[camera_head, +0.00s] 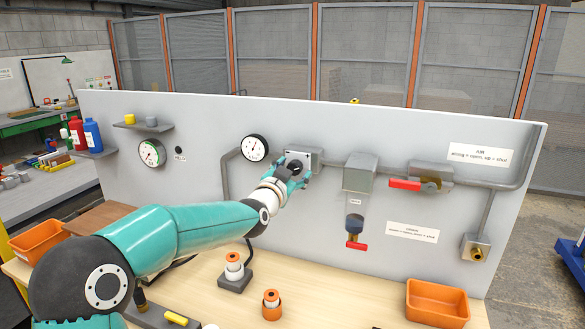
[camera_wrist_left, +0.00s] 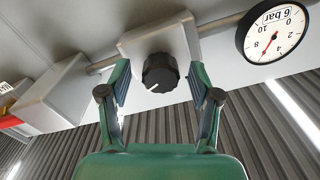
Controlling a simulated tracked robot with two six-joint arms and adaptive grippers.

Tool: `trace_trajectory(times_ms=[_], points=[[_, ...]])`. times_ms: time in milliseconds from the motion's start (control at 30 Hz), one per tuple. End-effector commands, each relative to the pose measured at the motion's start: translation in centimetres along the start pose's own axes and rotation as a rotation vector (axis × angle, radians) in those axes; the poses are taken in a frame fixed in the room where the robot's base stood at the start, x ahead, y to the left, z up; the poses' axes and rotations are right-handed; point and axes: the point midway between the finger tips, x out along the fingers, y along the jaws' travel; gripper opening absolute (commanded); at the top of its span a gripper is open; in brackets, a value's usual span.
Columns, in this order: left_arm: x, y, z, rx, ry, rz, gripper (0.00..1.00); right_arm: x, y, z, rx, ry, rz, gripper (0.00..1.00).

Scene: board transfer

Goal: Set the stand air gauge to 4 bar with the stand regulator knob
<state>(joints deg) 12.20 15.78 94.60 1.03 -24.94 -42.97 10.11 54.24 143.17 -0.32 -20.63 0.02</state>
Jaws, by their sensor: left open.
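The black regulator knob (camera_wrist_left: 160,72) with a white pointer mark sits on a grey block (camera_wrist_left: 150,38), which also shows in the head view (camera_head: 303,155). My left gripper (camera_wrist_left: 159,84) is open, with one finger on each side of the knob and a visible gap to each. In the head view my left gripper (camera_head: 293,172) covers part of the block. The white round air gauge (camera_head: 255,148) is left of the block. In the wrist view the gauge (camera_wrist_left: 276,32) carries a "6 bar" label, and its red needle points down-left. My right gripper is not in view.
Another gauge (camera_head: 151,153) with a green mark hangs further left. Right of the regulator are a grey box (camera_head: 360,173), red-handled valves (camera_head: 405,184) and pipes. An orange bin (camera_head: 437,304) and orange-white spools (camera_head: 271,304) stand on the bench below.

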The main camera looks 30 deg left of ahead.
Motion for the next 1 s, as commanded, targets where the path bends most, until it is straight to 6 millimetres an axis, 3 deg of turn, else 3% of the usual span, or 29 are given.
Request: trace_trajectory(times_ms=[267,633,1000], points=[[0.15,0.04,0.03,0.000,0.000,0.000,0.63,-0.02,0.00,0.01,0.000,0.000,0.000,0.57],[0.13,0.08,0.01,0.001,0.000,0.001,0.03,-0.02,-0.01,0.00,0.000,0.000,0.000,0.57],[0.12,0.19,0.18,-0.052,0.001,0.002,0.03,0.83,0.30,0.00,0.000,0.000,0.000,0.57]])
